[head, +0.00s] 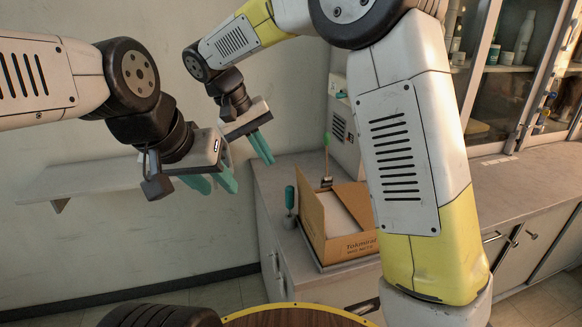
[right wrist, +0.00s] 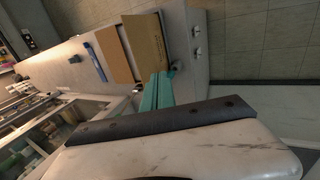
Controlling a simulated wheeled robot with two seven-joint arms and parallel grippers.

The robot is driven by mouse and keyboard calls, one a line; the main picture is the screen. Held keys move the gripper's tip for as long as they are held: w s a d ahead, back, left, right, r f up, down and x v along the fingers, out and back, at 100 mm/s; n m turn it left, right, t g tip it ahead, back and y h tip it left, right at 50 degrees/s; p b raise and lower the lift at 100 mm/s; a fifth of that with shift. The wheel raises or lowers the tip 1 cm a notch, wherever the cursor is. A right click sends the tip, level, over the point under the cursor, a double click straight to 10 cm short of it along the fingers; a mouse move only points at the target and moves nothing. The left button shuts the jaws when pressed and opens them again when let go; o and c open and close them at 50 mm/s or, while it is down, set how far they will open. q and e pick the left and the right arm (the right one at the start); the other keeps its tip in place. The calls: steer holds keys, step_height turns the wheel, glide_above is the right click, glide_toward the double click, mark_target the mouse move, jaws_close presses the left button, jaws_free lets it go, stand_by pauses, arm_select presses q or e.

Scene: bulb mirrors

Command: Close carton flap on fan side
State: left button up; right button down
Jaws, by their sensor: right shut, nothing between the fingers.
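The brown cardboard carton (head: 345,248) stands on the grey counter, with printing on its front. Its left flap (head: 311,213) stands up and slopes outward; a pale surface (head: 343,212) shows inside. Part of the carton's right side is hidden behind my right arm. In the right wrist view, two brown panels of the carton (right wrist: 146,42) show just beyond the fingertips. My right gripper (head: 262,148) is shut and empty, above and left of the carton, apart from it. My left gripper (head: 214,184) is open and empty, farther left, in front of the wall shelf.
A green-handled tool (head: 290,198) stands left of the carton, and a green-handled brush (head: 326,165) stands behind it. A vented grey-white unit (head: 341,125) is at the back. A wall shelf (head: 90,180) is at left. The counter right of my arm (head: 515,180) is clear.

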glide_toward(309, 199)
steer(key=a+f, duration=0.3)
steer(key=d, duration=0.2)
steer(key=w+d, duration=0.1)
steer(key=shift+d+r, duration=0.1)
steer(key=shift+d, duration=0.3)
steer(key=shift+w+d, duration=0.1)
steer(key=shift+d, duration=0.05)
